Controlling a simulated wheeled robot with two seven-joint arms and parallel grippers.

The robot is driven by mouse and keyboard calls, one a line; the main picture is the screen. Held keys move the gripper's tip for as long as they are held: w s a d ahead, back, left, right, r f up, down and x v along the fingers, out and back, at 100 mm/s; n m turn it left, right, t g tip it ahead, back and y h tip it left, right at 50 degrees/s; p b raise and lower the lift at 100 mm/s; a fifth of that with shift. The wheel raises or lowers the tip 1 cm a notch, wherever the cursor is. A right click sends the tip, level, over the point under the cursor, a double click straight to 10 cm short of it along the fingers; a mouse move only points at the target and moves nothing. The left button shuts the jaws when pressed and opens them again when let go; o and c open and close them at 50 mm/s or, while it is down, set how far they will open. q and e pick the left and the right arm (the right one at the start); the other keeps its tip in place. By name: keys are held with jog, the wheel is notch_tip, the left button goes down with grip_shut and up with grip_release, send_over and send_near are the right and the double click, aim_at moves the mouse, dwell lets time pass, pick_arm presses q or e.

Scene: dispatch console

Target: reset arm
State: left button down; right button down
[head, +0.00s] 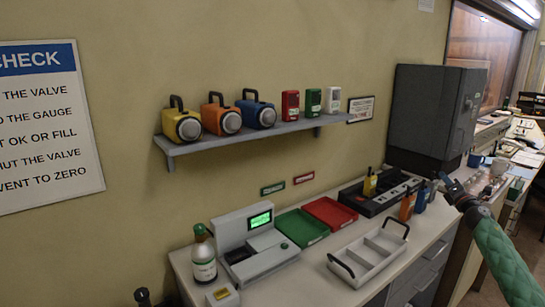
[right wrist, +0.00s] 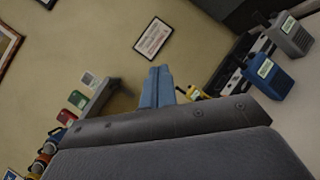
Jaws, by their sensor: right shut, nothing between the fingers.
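My right arm, in a green sleeve, comes in from the right in the head view. My right gripper (head: 442,178) is up in the air in front of the grey cabinet, above the right part of the counter. In the right wrist view its blue fingers (right wrist: 157,88) are together with nothing between them. A small dark part at the bottom edge of the head view looks like my left gripper (head: 142,296); its fingers are too unclear to read.
The counter carries a white tray (head: 372,252), red tray (head: 330,212), green tray (head: 302,228), scale (head: 258,243), bottle (head: 204,260) and a black charger rack (head: 380,195) with radios. A wall shelf (head: 240,138) holds lamps and small boxes. A grey cabinet (head: 432,110) stands behind.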

jog(key=s+d+f+m+g+h, duration=0.2)
jog(key=d+f+m+g+h, duration=0.4)
jog(key=m, duration=0.7)
jog(key=s+d+f+m+g+h, duration=0.2)
jog(key=d+f+m+g+h, duration=0.3)
jog(key=d+m, duration=0.5)
jog(key=s+a+f+m+g+y, duration=0.1)
jog(key=s+a+f, duration=0.2)
jog(key=a+f, duration=0.45)
jog(key=s+a+f+m+g+y, duration=0.1)
jog(key=s+a+f+m, duration=0.2)
jog(key=f, duration=0.7)
jog(key=s+a+f+g+y, duration=0.1)
jog(key=s+a+f, duration=0.3)
jog(key=a+f, duration=0.4)
jog(key=s+a+f+n+g+y, duration=0.1)
jog(key=s+a+f+g+y, duration=0.3)
jog(key=s+a+f, duration=2.5)
jog(key=s+a+f+y, duration=0.1)
jog(key=s+a, duration=0.3)
jog(key=s, duration=0.4)
jog(key=s+a+f+g, duration=0.1)
jog(key=s+a+f, duration=0.1)
jog(key=s+a, duration=0.3)
jog(key=s+a+f+y, duration=0.1)
jog(key=s+a, duration=0.4)
jog(key=s, duration=0.6)
jog(key=shift+s+a+f+g+y, duration=0.2)
jog(key=shift+f+g+y, duration=0.1)
jog(key=shift+f+g, duration=0.15)
